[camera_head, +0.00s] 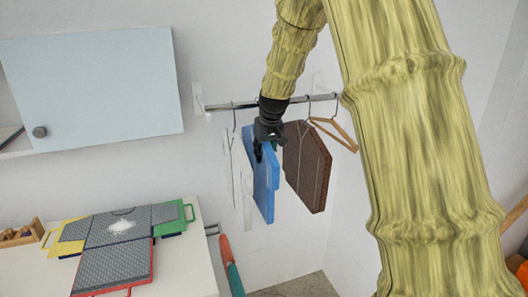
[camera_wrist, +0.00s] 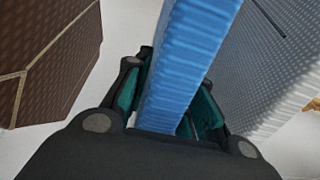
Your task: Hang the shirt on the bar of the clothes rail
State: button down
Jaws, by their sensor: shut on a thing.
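The shirt (camera_head: 264,185) is a flat blue slab hanging upright just under the bar (camera_head: 235,106) of the clothes rail. My gripper (camera_head: 262,148) is shut on its upper part, just below the bar. In the wrist view, the blue shirt (camera_wrist: 190,60) runs between the teal pads of my gripper (camera_wrist: 172,115). The gripper and wrist cover the top of the shirt, so I cannot tell whether its hook is on the bar.
A brown garment (camera_head: 307,165) and a wooden hanger (camera_head: 338,135) hang right of the shirt; a white garment (camera_head: 245,185) hangs close on its left. A wall cabinet (camera_head: 95,85) is at upper left. A white table (camera_head: 190,265) with coloured trays stands below.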

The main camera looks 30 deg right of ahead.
jog(key=c, duration=1.1)
grip_release()
jog(key=shift+r, duration=0.1)
jog(key=v, duration=1.1)
jog(key=shift+s+a+r, duration=0.1)
jog(key=shift+s+r, duration=0.2)
jog(key=shift+r, duration=0.05)
